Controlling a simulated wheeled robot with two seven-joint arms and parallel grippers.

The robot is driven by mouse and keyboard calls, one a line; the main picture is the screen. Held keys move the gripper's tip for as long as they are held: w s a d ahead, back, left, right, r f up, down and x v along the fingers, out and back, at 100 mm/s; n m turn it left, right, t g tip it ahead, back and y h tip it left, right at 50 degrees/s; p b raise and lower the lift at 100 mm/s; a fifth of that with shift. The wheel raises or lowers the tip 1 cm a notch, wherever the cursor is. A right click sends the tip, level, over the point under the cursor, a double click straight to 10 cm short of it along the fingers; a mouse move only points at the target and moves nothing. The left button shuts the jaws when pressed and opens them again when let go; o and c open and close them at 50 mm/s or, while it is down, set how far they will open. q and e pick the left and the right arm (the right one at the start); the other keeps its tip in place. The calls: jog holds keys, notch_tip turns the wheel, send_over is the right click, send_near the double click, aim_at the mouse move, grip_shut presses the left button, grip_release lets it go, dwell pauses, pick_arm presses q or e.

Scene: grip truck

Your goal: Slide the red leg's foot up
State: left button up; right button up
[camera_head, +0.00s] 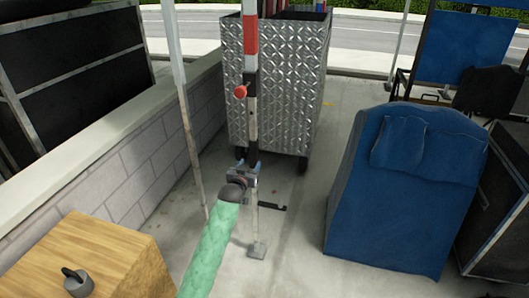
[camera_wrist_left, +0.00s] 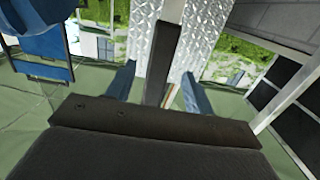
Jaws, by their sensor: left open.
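The red leg (camera_head: 250,38) is an upright pole with red and white bands at the top. A red knob (camera_head: 240,91) sticks out from its side. A pale lower section runs down to a small flat grey foot (camera_head: 257,251) at the ground. My left gripper (camera_head: 254,168) is open at the lower part of the leg, well below the knob and above the foot. In the left wrist view, a dark upright bar (camera_wrist_left: 162,55) shows between the parted fingers (camera_wrist_left: 158,75). Contact with the leg cannot be told. My right gripper is not in view.
A silver diamond-plate cart (camera_head: 285,85) stands behind the leg. A pale pole (camera_head: 187,120) and a block wall (camera_head: 130,170) are at left. A wooden box (camera_head: 95,250) stands front left, and a blue-covered block (camera_head: 390,205) is at right.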

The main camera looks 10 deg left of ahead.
aim_at(253, 155)
pick_arm(q)
jog(key=shift+r+t, duration=0.3)
jog(key=shift+r, duration=0.4)
jog(key=shift+w+d+f, duration=0.1)
jog(key=shift+w, duration=3.75)
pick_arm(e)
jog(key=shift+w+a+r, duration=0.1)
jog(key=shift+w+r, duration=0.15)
